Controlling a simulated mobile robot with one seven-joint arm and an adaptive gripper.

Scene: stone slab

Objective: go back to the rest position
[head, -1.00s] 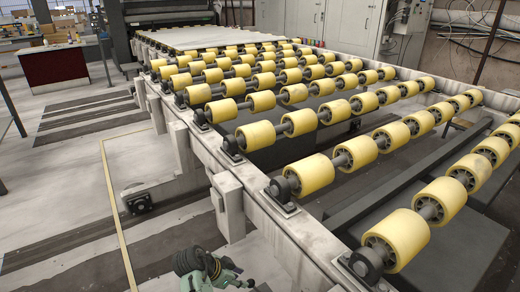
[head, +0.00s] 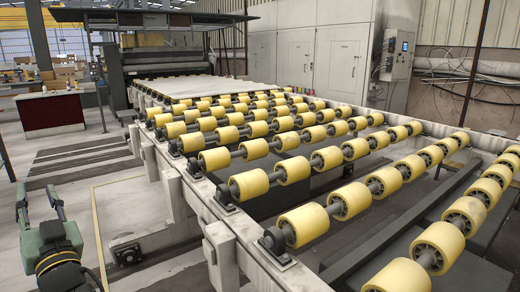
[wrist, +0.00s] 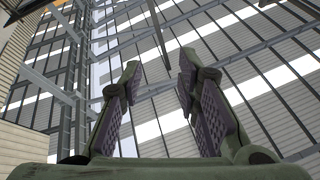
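My gripper (head: 39,203) shows at the lower left of the head view, pointing up, with its two green fingers spread apart. In the wrist view my gripper (wrist: 157,95) has a clear gap between its dark ridged finger pads. Nothing is between them.
A roller conveyor (head: 206,195) with yellow rollers fills the middle and right. A pale slab (head: 235,87) lies at its far end. Grey cabinets (head: 338,62) stand behind it. A dark red counter (head: 50,111) is at the far left. The floor left of the conveyor is mostly clear.

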